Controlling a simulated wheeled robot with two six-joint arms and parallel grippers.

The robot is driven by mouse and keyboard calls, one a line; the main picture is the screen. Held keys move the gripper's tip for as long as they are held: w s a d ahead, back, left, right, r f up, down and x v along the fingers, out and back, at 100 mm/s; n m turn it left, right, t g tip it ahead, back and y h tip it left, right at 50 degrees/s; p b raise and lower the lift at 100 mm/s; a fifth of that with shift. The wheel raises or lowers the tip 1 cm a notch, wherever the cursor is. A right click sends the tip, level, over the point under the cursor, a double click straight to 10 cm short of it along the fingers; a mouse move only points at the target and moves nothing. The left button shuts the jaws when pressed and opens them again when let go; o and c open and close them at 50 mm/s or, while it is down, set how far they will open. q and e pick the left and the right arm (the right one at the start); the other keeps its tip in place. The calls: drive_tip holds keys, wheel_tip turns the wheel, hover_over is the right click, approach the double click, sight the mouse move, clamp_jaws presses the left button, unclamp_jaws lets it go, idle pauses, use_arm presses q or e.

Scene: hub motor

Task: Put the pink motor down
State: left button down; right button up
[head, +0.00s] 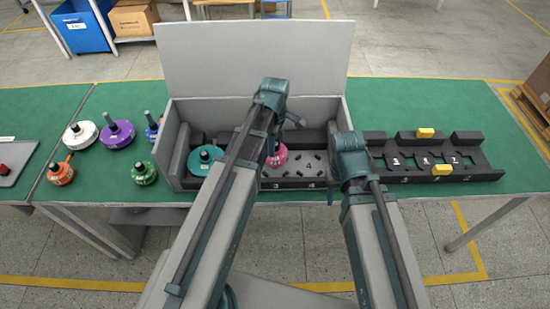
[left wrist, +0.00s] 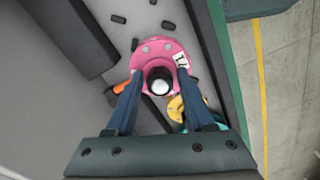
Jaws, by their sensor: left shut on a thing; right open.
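The pink motor (head: 279,156) is in the grey box (head: 180,154), over the floor area behind the printed 3. The left wrist view shows its pink flange (left wrist: 160,47) and round hub. My left gripper (left wrist: 148,92) is shut on it, with the fingers on both sides of the hub. In the head view my left arm partly covers the motor. I cannot tell whether its underside touches the box floor. My right gripper (head: 356,181) is open at the box's right edge, its fingers largely hidden by its own wrist.
A teal motor (head: 205,157) sits in the box's left part. The box's lid (head: 253,55) stands open behind. White (head: 79,135), purple (head: 117,134), green (head: 144,174) and orange (head: 61,173) motors stand on the table at left. A black fixture (head: 480,174) with yellow blocks is at right.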

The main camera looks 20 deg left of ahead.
use_arm(q)
drive_tip(key=shift+f, duration=0.15)
wheel_tip(320, 180, down, 4)
drive_tip(key=b, duration=0.3)
drive_tip(key=shift+b, duration=0.4)
drive_tip(key=shift+c, duration=1.4)
unclamp_jaws()
